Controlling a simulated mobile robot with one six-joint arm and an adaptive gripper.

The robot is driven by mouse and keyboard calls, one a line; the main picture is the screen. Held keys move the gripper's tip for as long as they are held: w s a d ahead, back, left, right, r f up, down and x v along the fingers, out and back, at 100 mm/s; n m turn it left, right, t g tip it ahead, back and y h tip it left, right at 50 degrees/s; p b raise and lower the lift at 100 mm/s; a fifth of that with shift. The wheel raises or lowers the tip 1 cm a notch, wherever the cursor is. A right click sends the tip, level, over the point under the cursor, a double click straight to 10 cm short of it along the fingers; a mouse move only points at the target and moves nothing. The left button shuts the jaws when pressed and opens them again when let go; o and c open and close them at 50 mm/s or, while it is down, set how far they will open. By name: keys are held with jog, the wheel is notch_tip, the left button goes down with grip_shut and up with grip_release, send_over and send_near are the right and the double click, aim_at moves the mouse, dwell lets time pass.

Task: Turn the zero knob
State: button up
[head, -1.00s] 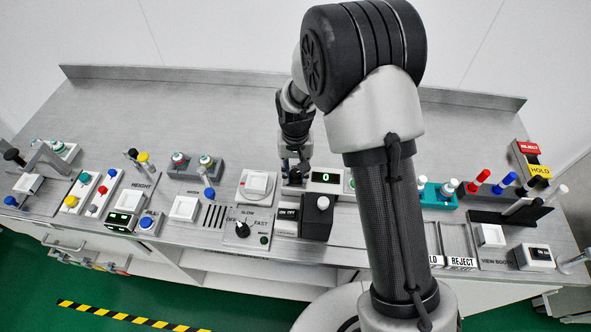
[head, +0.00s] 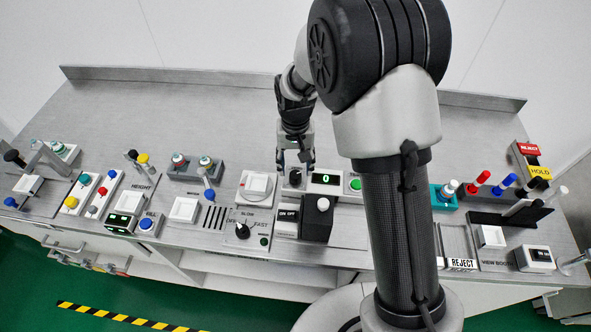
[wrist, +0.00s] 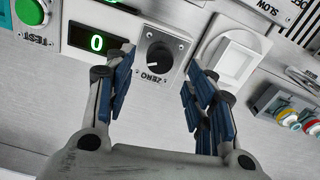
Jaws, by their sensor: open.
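The zero knob (wrist: 160,56) is a round black knob on a light square plate with ZERO printed beside it in the wrist view. In the head view the knob (head: 295,178) shows just below my fingertips, left of the lit display. My gripper (wrist: 162,72) is open and empty, its blue-padded fingers apart on either side of the knob's plate. The knob lies between and beyond the fingertips, and I see no contact. In the head view my gripper (head: 295,163) points down over the panel.
A green-lit display (wrist: 96,42) reading 0 and a green TEST button (wrist: 32,12) sit left of the knob in the wrist view. A white square rocker (wrist: 232,60) sits to its right. A black box with a white-topped control (head: 318,218) stands in front of the knob.

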notch_tip(320, 180, up, 8)
dwell(0.6)
notch_tip(320, 180, up, 8)
jog(key=r+t, duration=0.1)
send_over(296, 174)
jog(key=s+d, duration=0.3)
jog(key=s, duration=0.2)
jog(key=s+d+r+t, duration=0.1)
jog(key=s+d+r, duration=0.2)
jog(key=s+r, duration=0.25)
jog(key=s+d+r+t, duration=0.1)
jog(key=s+d, duration=0.3)
jog(key=s, duration=1.1)
jog(key=shift+s+r+n+t, duration=0.15)
jog(key=shift+s+n+t, duration=0.2)
jog(key=shift+t, duration=0.45)
jog(key=shift+w+d, duration=0.1)
dwell(0.4)
